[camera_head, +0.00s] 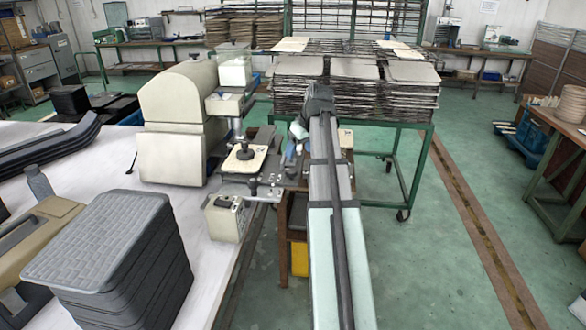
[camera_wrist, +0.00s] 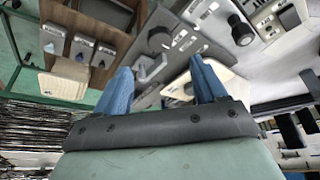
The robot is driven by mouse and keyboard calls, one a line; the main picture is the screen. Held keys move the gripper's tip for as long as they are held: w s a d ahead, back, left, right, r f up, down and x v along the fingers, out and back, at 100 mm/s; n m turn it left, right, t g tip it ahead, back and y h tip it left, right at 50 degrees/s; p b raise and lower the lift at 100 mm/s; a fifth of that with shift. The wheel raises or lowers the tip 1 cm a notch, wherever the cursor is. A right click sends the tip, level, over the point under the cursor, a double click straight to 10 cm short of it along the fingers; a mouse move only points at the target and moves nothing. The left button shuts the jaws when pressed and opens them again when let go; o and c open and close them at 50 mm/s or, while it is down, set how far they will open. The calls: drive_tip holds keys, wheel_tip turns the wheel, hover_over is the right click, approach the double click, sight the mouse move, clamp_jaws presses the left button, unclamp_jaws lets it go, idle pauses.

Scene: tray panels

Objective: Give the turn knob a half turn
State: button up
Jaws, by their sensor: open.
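My gripper (camera_wrist: 162,84) is open, its two blue fingers spread apart; it also shows in the head view (camera_head: 294,146), beside the bench machine. In the wrist view a grey, raised knob-like part (camera_wrist: 150,68) stands on a grey plate (camera_wrist: 182,45) between and beyond the fingertips. It looks like the turn knob, with a gap between it and each finger. I cannot make it out in the head view, where my arm and gripper cover that area. A separate black round knob (camera_wrist: 240,32) lies beyond the right finger; a black knob (camera_head: 246,152) also shows on the machine's beige plate.
The beige machine (camera_head: 182,115) stands left of my gripper, with a small beige box (camera_head: 225,218) in front. A dark stack of tray panels (camera_head: 125,250) fills the front left of the white table. A loaded green rack (camera_head: 420,130) stands behind my arm.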

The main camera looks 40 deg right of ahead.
sight(292, 170)
drive_tip(key=x, duration=1)
drive_tip(key=shift+w, duration=0.1)
drive_tip(key=c, duration=1.1)
drive_tip(key=shift+o, duration=0.2)
drive_tip(key=shift+m, duration=0.3)
